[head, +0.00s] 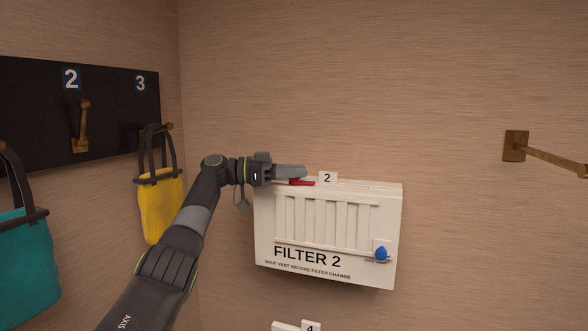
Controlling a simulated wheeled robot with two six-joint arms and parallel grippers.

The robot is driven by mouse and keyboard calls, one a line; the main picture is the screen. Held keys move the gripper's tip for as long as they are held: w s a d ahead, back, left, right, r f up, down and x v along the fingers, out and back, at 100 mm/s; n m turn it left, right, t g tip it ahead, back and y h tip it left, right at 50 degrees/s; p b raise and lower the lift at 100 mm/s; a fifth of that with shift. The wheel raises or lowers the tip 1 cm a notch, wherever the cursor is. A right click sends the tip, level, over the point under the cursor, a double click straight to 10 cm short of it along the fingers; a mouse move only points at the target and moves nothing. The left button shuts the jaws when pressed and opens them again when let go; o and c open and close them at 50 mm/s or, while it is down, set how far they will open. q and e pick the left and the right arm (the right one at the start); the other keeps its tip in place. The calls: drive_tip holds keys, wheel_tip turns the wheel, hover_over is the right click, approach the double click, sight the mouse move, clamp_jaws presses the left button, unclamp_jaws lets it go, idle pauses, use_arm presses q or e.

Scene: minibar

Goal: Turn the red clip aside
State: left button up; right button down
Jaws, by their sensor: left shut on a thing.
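The red clip (303,183) shows as a thin red strip at the top left edge of the white filter box (262,225), which is labelled FILTER 2. My left gripper (300,172) reaches in from the left, level with the top of the box, and is shut on the red clip. Its fingers hide part of the clip. My right gripper is not in view.
A small tag with a 2 (327,178) stands on the box top, and a blue knob (381,253) is at its lower right. Yellow (160,205) and teal (22,262) bags hang at left below a dark hook board (40,110). A brass wall arm (550,155) juts out at right.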

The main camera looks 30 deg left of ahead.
use_arm(q)
drive_tip(key=shift+f, duration=0.1)
drive_tip(key=o, duration=1)
drive_tip(key=shift+c, duration=0.2)
drive_tip(key=b+v, duration=0.3)
drive_tip(key=v, duration=0.9)
drive_tip(key=shift+b, duration=0.3)
